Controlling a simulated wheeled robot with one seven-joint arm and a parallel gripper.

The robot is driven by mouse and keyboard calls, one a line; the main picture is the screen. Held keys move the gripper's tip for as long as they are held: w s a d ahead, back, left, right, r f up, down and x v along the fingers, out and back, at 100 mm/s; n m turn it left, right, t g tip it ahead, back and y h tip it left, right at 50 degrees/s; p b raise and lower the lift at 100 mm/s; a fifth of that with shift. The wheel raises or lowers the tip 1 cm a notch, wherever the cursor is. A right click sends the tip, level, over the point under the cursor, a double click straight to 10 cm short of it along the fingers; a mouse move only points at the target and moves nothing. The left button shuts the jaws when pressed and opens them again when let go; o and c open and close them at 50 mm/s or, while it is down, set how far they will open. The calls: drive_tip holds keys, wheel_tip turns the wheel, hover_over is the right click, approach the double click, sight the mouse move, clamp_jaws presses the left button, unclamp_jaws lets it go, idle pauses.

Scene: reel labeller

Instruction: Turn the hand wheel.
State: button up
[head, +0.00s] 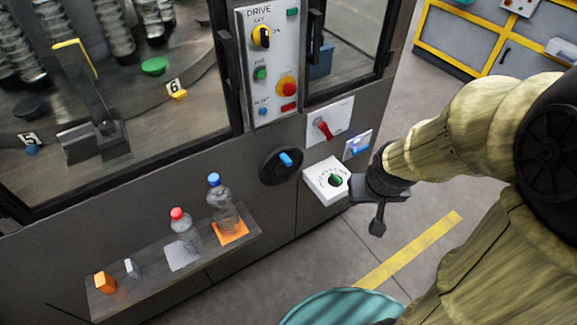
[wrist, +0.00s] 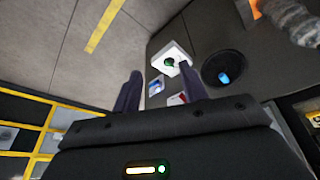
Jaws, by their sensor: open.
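The hand wheel (head: 270,172) is a black disc with a blue handle, mounted on the dark front panel of the machine, below the glass windows. It also shows in the wrist view (wrist: 213,66), right of the fingers, with its blue knob facing me. My gripper (head: 366,206) is open and empty, to the right of the wheel and clear of it. In the wrist view the two dark fingers (wrist: 160,76) stand apart with nothing between them. The wheel is not hidden.
A white dial box (head: 318,180) with a green knob sticks out between the wheel and my gripper. A red lever (head: 324,128) sits above it. A shelf (head: 140,285) with two bottles projects at lower left. A teal round object (head: 340,308) stands at the bottom.

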sight(290, 164)
drive_tip(key=w+a+f+n+t+y+b, duration=0.1)
drive_tip(key=w+f+n+t+y+b, duration=0.15)
drive_tip(key=w+f+t+b, duration=1.2)
drive_tip(key=s+a+f+n+g+y+b, duration=0.3)
drive_tip(key=a+n+y+b, duration=0.4)
drive_tip(key=b, duration=1.5)
drive_tip(key=shift+s+a+y+b, duration=0.2)
drive_tip(key=shift+a+y+b, duration=0.15)
drive_tip(key=b+x, duration=0.2)
drive_tip(key=x, duration=0.6)
drive_tip(key=b+x, duration=0.1)
drive_tip(key=x, duration=0.8)
drive_tip(key=shift+w+a+f+b, duration=0.15)
drive_tip(key=shift+a+f+b, duration=0.1)
drive_tip(key=shift+b, duration=0.15)
